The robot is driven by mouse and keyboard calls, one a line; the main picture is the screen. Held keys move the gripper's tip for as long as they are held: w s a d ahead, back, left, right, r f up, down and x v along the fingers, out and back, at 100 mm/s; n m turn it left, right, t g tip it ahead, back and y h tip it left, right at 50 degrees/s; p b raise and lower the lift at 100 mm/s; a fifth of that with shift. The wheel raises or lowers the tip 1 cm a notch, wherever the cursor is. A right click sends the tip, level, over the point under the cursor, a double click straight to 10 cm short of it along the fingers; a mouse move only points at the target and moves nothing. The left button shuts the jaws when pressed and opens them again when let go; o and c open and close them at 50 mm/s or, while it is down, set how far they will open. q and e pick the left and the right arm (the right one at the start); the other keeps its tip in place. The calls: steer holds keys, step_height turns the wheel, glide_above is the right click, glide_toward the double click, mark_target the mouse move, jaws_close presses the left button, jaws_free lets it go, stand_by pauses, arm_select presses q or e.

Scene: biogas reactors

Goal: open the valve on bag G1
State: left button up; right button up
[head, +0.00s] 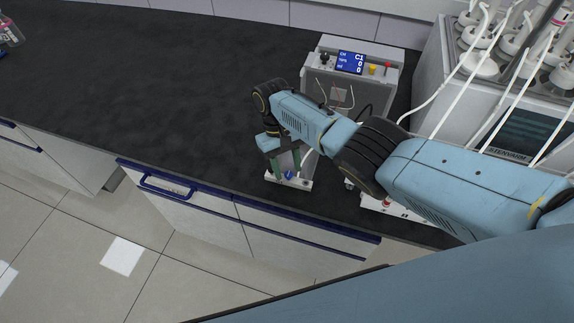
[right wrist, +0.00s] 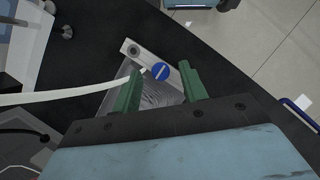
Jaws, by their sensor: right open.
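My right gripper (head: 287,166) points down over the bench, its two green fingers apart. A white plate (right wrist: 134,51) with a round blue valve (right wrist: 161,71) lies below it. In the right wrist view, the valve, with a pale stripe across it, shows between the fingertips of the open gripper (right wrist: 163,84), nearer the viewed plate's middle. I cannot tell whether the fingers touch it. A clear bag (right wrist: 160,95) hangs at the plate, partly hidden by the fingers, and a white tube (right wrist: 75,92) runs to it. No G1 label is readable. My left gripper is out of view.
A grey instrument (head: 353,72) with a blue display stands behind the gripper. A large reactor unit (head: 510,130) with white tubes stands to the right. Drawers with blue handles (head: 167,188) line the front.

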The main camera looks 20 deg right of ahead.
steer(key=v, duration=1.3)
steer(key=shift+b, duration=0.4)
